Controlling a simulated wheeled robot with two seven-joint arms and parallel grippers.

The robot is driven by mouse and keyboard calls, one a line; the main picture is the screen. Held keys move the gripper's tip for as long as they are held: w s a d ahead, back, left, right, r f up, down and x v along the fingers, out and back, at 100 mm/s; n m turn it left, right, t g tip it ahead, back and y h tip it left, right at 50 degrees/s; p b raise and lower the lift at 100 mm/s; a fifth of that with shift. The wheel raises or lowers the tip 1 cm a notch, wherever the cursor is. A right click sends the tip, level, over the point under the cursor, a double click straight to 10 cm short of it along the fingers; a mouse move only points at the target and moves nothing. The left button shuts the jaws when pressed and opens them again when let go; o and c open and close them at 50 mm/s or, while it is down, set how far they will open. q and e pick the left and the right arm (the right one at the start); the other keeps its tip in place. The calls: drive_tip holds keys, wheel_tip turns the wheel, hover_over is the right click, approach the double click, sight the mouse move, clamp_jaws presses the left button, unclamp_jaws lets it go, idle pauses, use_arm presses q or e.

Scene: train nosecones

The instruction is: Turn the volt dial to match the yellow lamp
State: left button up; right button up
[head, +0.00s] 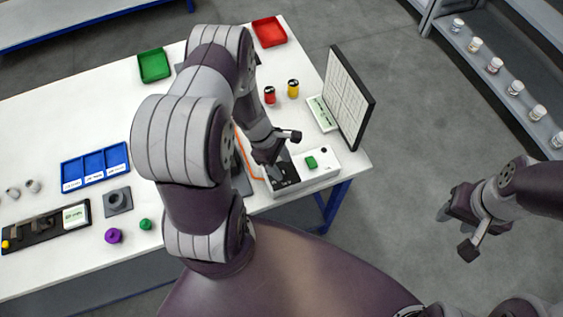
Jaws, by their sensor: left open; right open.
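A white instrument box (318,178) sits at the table's front right corner, with a black panel (286,178), a green patch and a small black knob (323,150) on top. I cannot tell which part is the volt dial; the black panel is partly covered by my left gripper. My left gripper (279,149) is open over the box's left part; contact cannot be told. No lit yellow lamp can be made out; a small yellow round part (6,244) shows on a black fixture at the far left. My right gripper (457,226) is open and empty, off the table's right side.
Red (270,96) and yellow (293,89) cans and an upright white board (349,98) stand behind the box. Green (154,66) and red (269,32) trays lie farther back. A blue tray (64,174), grey block and purple knob (113,236) are left. My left arm hides the table's middle.

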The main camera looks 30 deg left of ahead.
use_arm(q)
drive_tip(key=shift+s+f, duration=0.25)
drive_tip(key=shift+f, duration=0.1)
drive_tip(key=shift+w, duration=0.15)
drive_tip(key=c, duration=0.3)
drive_tip(key=shift+d, duration=0.1)
clamp_jaws()
use_arm(e)
drive_tip(key=shift+s+a, duration=0.1)
drive_tip(key=shift+s, duration=0.05)
